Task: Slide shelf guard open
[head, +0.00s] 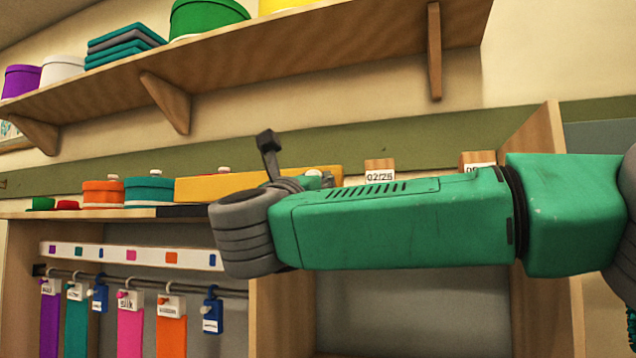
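My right arm reaches in from the right across the middle of the head view. One dark finger of my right gripper (268,150) sticks up past the grey wrist, in front of a long yellow piece (225,185) on the cabinet top. The other finger is hidden, so I cannot tell whether it is open or shut, or whether it touches anything. No part is clearly marked as the shelf guard. A white rail (130,256) with coloured squares crosses the cabinet's left bay, and a dark strip (182,211) lies at the cabinet's top edge. My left gripper is not in view.
A wooden wall shelf (300,50) with coloured round boxes hangs above. Small lidded boxes, including an orange one (103,194), stand on the cabinet top. Tagged coloured strips hang from a dark rod (140,282). My arm covers part of the cabinet's right side.

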